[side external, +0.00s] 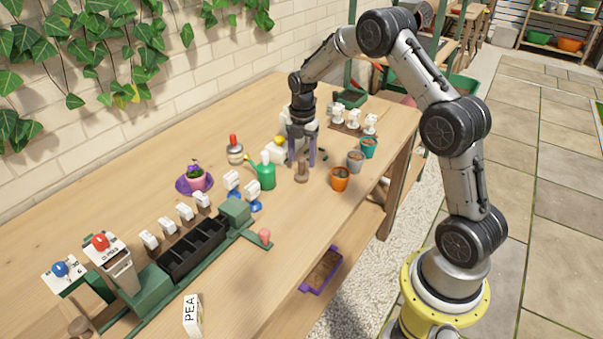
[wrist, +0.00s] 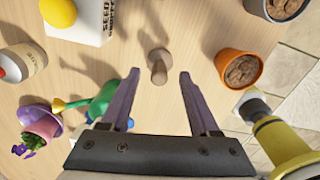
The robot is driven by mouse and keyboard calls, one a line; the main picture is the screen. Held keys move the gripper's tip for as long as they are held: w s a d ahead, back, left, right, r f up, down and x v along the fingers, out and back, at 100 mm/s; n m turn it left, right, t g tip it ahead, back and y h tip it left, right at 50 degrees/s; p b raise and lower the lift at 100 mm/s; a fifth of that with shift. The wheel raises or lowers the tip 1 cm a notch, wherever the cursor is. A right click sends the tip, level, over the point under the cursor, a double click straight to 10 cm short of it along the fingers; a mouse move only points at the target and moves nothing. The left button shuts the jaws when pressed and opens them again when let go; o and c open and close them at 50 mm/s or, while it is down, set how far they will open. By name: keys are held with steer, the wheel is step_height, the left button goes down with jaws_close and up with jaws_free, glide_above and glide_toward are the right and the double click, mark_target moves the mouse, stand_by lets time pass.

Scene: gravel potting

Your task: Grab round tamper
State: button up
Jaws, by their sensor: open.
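The round tamper (side external: 302,172) is a small brown wooden piece standing on the table, between the green watering can and the orange pot. In the wrist view the tamper (wrist: 158,66) shows from above, with a pale round end and a darker handle, ahead of and between my fingertips. My gripper (side external: 303,160) points down above the table close to the tamper. In the wrist view my gripper (wrist: 158,74) has its two purple fingers spread wide, with nothing held between them. The side view does not show clearly how far the fingers are above the table.
An orange pot (side external: 340,179) of soil stands right of the tamper, with a grey pot (side external: 355,161) and a teal pot (side external: 368,147) behind. A green watering can (side external: 264,172) stands on the left. A white seed box (wrist: 85,22) carries a yellow object (wrist: 58,11).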

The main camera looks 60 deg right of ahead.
mark_target(302, 174)
steer(key=shift+a+f, duration=0.1)
steer(key=shift+f, duration=1.65)
jaws_close()
